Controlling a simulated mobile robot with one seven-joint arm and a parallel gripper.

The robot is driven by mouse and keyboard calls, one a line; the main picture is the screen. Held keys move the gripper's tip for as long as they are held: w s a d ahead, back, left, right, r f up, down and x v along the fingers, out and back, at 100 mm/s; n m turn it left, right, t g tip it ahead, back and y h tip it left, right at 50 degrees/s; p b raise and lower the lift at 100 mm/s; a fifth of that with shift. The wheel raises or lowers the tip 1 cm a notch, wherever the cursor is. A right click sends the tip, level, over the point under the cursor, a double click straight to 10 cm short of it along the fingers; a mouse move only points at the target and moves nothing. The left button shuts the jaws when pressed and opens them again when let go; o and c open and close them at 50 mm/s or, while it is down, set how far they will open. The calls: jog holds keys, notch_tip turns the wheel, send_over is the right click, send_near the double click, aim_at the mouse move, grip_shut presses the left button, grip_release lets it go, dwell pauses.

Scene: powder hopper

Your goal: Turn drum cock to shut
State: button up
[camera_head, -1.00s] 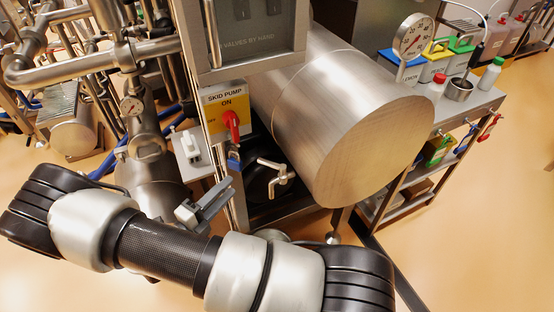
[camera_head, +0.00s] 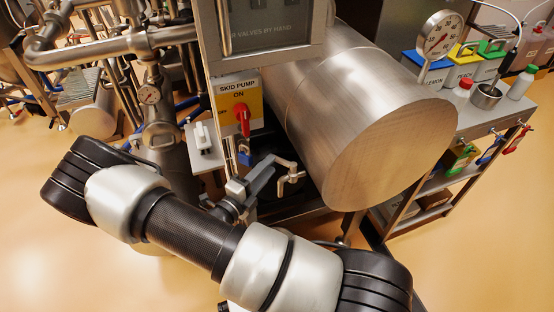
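The drum cock (camera_head: 290,178) is a small pale metal tap with a bar handle, low beside the big steel drum (camera_head: 375,130). A dark round shape lies behind it. My gripper (camera_head: 270,168) reaches in from the left, its grey fingers right beside the cock's handle. I cannot tell whether they touch the handle or sit around it. The finger gap is too small and overlapped to read as open or shut. My arm crosses the lower picture and hides what lies under it.
The skid pump panel (camera_head: 239,105) with its red knob is just above my gripper, with a blue padlock-like piece (camera_head: 244,153) below. A grey post stands close behind. Steel pipes crowd the left. A bench (camera_head: 480,120) with containers and a dial scale stands right. Floor is clear at far right.

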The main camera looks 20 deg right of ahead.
aim_at(282, 161)
jog(key=shift+b+x, duration=0.3)
jog(key=shift+x, duration=2.35)
grip_shut()
